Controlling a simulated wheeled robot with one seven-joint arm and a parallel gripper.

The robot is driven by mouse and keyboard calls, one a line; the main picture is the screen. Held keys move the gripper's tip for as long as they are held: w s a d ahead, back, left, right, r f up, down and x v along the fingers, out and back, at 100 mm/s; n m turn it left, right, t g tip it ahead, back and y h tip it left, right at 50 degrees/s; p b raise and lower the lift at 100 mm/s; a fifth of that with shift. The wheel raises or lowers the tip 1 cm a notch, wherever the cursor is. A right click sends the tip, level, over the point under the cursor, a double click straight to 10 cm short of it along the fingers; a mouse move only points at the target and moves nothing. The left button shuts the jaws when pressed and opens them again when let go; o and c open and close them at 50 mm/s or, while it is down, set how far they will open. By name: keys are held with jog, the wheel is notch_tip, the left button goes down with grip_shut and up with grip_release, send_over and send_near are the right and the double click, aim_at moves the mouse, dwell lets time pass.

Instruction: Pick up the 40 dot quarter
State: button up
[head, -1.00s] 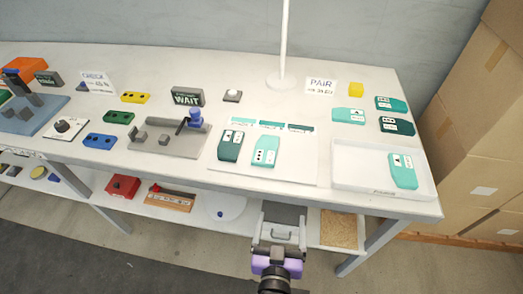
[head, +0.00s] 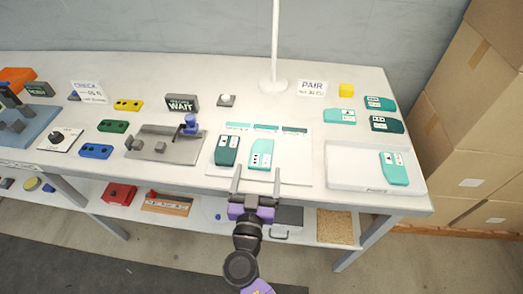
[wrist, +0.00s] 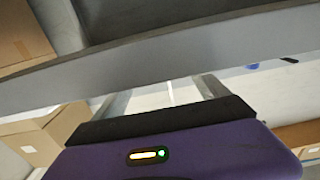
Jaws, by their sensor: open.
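Several shoe-quarter pieces lie on the table, with labels too small to read, so I cannot tell which is the 40 dot one. A dark green quarter (head: 227,150) and a light teal quarter (head: 261,154) lie on the white mat. A light teal quarter (head: 340,116), a mid-teal quarter (head: 380,103) and a dark quarter (head: 387,124) lie at the right rear. A teal quarter (head: 393,168) lies in the white tray. My gripper (head: 257,174) is open and empty at the table's front edge, just in front of the mat. Its fingers also show in the wrist view (wrist: 164,96).
The white tray (head: 345,181) has a raised rim. A white pole (head: 274,50) stands behind the mat. A grey press-like fixture (head: 165,150) is left of the mat, and a PAIR sign (head: 312,87) stands behind. A lower shelf runs under the table edge.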

jog(key=shift+w, duration=0.35)
jog(key=shift+c, duration=0.5)
jog(key=c, duration=1.4)
jog(key=shift+o, duration=0.2)
